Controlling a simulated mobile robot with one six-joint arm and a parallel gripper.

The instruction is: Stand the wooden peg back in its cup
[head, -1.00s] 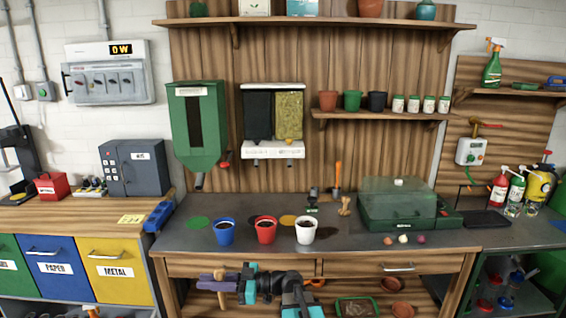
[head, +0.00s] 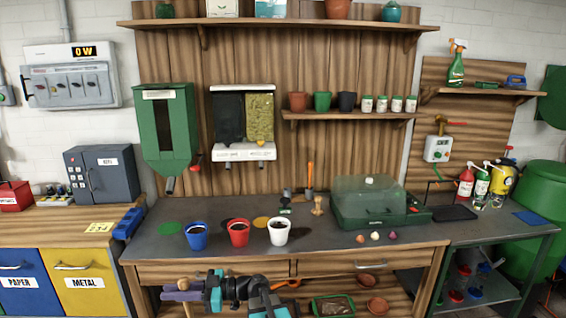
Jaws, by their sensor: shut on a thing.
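My gripper (head: 183,291) has purple fingers and is low at the front of the bench, below the blue cup. It is shut on a brown wooden peg (head: 187,310), which sticks out below the fingers, roughly upright; the fingers hide its middle. Three soil-filled cups stand upright in a row on the bench: blue (head: 197,238), red (head: 238,234) and white (head: 278,233). None holds a peg, and I cannot tell which cup is the peg's own.
A small wooden knobbed piece (head: 318,206) stands on the bench (head: 330,246), left of a green box with a clear lid (head: 365,207). A lower shelf holds pots and a green tray (head: 333,306).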

